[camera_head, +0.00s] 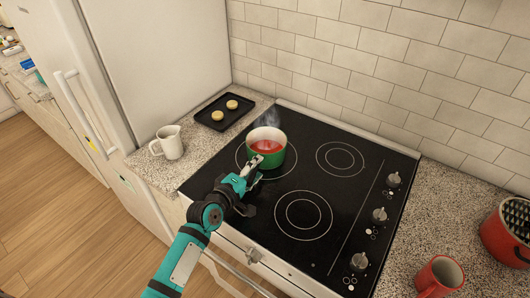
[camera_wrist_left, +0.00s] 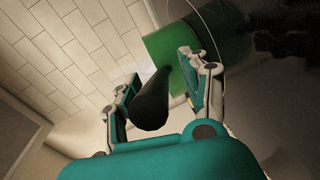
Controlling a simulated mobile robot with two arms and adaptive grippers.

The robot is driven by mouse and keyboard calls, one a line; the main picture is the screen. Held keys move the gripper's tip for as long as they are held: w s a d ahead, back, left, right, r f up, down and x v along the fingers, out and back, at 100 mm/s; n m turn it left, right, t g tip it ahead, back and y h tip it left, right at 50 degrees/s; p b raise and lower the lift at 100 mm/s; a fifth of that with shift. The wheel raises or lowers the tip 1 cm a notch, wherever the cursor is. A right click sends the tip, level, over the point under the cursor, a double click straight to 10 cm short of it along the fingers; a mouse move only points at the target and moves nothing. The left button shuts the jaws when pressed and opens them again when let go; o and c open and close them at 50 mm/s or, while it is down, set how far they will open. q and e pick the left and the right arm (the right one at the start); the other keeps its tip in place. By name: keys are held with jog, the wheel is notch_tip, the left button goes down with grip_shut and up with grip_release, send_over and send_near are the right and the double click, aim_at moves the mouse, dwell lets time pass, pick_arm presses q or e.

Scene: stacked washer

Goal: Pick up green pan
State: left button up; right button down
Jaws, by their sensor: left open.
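The green pan (camera_head: 272,158) sits on the rear-left burner of the black cooktop. It holds red liquid, and faint steam rises above it. My left gripper (camera_head: 251,168) is at the pan's front-left side. In the left wrist view, the green pan wall (camera_wrist_left: 163,52) is just beyond the fingers, and the dark pan handle (camera_wrist_left: 153,103) points toward the palm. The handle lies between the two open fingers of my left gripper (camera_wrist_left: 159,72); I cannot tell whether either finger touches it. My right gripper is not in view.
A black tray (camera_head: 222,117) with two round patties and a white pitcher (camera_head: 169,142) stand on the left counter. Control knobs (camera_head: 379,214) line the cooktop's right side. A red mug (camera_head: 438,277) and red pot (camera_head: 508,235) are at right. The tiled wall is behind.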

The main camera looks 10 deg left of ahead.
pick_arm(q)
jog(key=shift+w+d+f, duration=0.1)
jog(key=shift+w+f, duration=0.05)
jog(key=shift+w, duration=0.1)
grip_shut()
jog(key=shift+r, duration=0.2)
dwell(0.3)
